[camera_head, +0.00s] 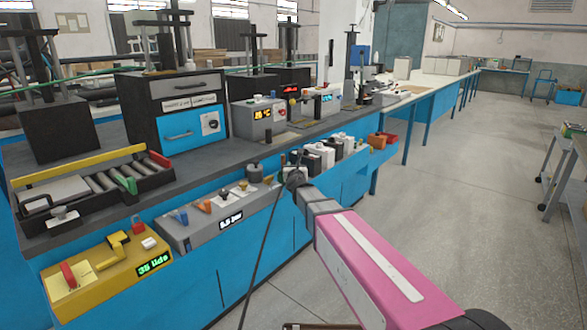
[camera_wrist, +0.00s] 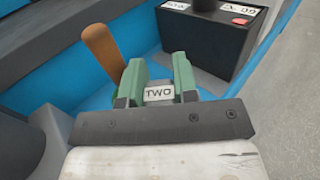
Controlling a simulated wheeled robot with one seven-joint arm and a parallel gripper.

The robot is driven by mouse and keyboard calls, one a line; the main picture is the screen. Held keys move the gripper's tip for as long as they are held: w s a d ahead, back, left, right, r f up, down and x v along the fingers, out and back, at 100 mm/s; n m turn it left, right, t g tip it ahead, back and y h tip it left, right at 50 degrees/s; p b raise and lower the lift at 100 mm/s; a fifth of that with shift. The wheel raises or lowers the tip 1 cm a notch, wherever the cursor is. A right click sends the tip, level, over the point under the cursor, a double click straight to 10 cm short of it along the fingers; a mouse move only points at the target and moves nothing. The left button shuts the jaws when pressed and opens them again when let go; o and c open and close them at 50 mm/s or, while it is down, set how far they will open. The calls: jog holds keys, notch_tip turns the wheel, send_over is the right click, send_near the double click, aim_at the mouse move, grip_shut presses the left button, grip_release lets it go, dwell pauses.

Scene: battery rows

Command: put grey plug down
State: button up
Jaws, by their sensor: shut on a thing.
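In the head view my gripper (camera_head: 297,184) is at the end of my pink arm, just off the front edge of the grey workbench. A dark grey piece (camera_head: 292,176) shows at its tip, with a thin dark cable running from there down to the floor area; I take it as the grey plug, but its shape is unclear. In the wrist view my gripper (camera_wrist: 159,80) has two green fingers shut on a piece with a white label reading "TWO" (camera_wrist: 159,92). Most of the held piece is hidden by the fingers and the gripper body.
The wrist view shows an orange-brown cylinder (camera_wrist: 103,48) close left of the fingers and a black box (camera_wrist: 205,35) with white labels and a red button beyond. A row of black and white boxes (camera_head: 325,152) lines the bench's front edge.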

jog(key=o, duration=0.6)
jog(key=shift+f, duration=0.1)
jog(key=shift+o, duration=0.4)
